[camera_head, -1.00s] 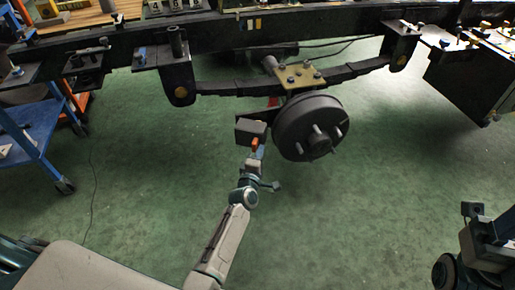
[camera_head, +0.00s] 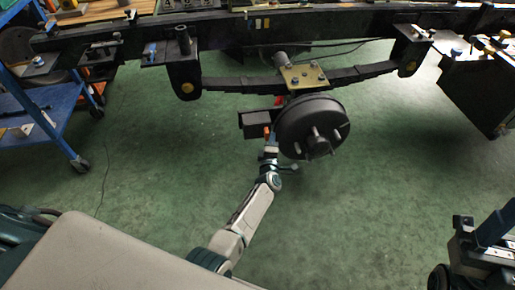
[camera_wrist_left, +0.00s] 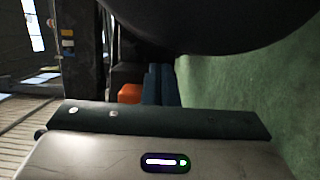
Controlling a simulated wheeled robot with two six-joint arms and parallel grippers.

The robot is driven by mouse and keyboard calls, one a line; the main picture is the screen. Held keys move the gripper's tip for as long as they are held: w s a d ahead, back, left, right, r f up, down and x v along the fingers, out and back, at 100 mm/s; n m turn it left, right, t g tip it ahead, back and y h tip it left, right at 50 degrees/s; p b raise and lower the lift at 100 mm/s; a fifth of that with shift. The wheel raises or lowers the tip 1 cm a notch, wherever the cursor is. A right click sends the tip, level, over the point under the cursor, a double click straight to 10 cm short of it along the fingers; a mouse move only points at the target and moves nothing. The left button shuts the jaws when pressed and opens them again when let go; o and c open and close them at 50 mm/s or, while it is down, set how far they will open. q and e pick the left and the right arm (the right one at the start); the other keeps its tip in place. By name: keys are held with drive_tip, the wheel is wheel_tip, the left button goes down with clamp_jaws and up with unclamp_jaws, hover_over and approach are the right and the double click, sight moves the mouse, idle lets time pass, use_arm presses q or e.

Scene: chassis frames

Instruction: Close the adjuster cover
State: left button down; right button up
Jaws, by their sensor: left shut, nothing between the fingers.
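A dark box-shaped housing (camera_head: 257,122), which seems to be the adjuster with its cover, sits left of the round brake drum (camera_head: 318,125). Its lid angle is too dark to tell. A small orange part (camera_head: 267,132) shows at its lower right. My left gripper (camera_head: 270,140) is shut and empty, pointing up at the housing's underside beside the orange part. In the left wrist view its blue fingers (camera_wrist_left: 158,85) are together, right of the orange part (camera_wrist_left: 129,93). Contact cannot be told. My right gripper (camera_head: 492,228) is at the lower right, partly cut off.
The drum (camera_wrist_left: 215,22) looms close over the fingers in the wrist view. A leaf spring (camera_head: 235,84) and a dark chassis rail (camera_head: 330,22) run above. A blue cart (camera_head: 38,118) stands left.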

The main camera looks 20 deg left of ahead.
use_arm(q)
drive_tip(key=shift+w+r+n+y, duration=0.1)
drive_tip(key=shift+w+n+y, duration=0.2)
drive_tip(key=shift+y, duration=0.1)
drive_tip(key=shift+r, duration=0.1)
